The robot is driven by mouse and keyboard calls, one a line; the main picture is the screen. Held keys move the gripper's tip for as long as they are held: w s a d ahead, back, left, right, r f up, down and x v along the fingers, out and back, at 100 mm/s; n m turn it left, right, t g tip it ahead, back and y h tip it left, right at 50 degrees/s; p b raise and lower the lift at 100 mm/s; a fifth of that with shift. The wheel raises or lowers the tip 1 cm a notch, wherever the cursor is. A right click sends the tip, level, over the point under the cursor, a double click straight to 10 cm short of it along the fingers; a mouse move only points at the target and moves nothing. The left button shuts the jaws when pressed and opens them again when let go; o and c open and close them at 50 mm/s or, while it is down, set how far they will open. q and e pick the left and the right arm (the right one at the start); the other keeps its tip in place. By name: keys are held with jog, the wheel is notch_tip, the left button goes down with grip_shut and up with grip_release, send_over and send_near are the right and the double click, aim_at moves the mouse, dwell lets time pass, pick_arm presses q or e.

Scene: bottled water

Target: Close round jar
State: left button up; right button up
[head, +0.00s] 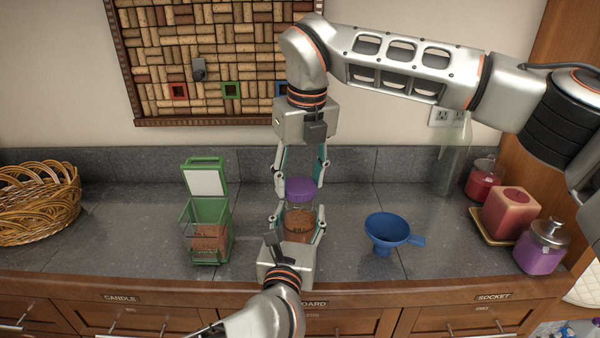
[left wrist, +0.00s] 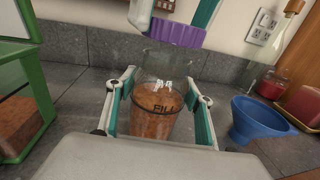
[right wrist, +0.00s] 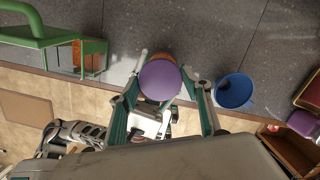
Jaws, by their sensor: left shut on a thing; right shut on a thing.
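The round jar (head: 299,222) is clear glass with brown contents and stands upright on the counter. It shows in the left wrist view (left wrist: 158,100) with lettering on its side. My left gripper (head: 298,228) is shut around the jar's lower body. The purple lid (head: 299,189) is held by my right gripper (head: 300,186), which comes down from above. In the left wrist view the lid (left wrist: 177,32) is above the jar's rim, looking slightly off to the right. In the right wrist view the lid (right wrist: 159,80) covers most of the jar.
A green-framed container (head: 207,225) with its lid up stands left of the jar. A blue funnel (head: 388,232) stands to the right. A glass bottle (head: 452,160), candles (head: 509,214) and a purple jar (head: 540,250) are farther right. A wicker basket (head: 38,202) is at far left.

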aim_at(300, 224)
dwell(0.4)
jog(key=shift+f, duration=0.85)
jog(key=shift+f, duration=0.55)
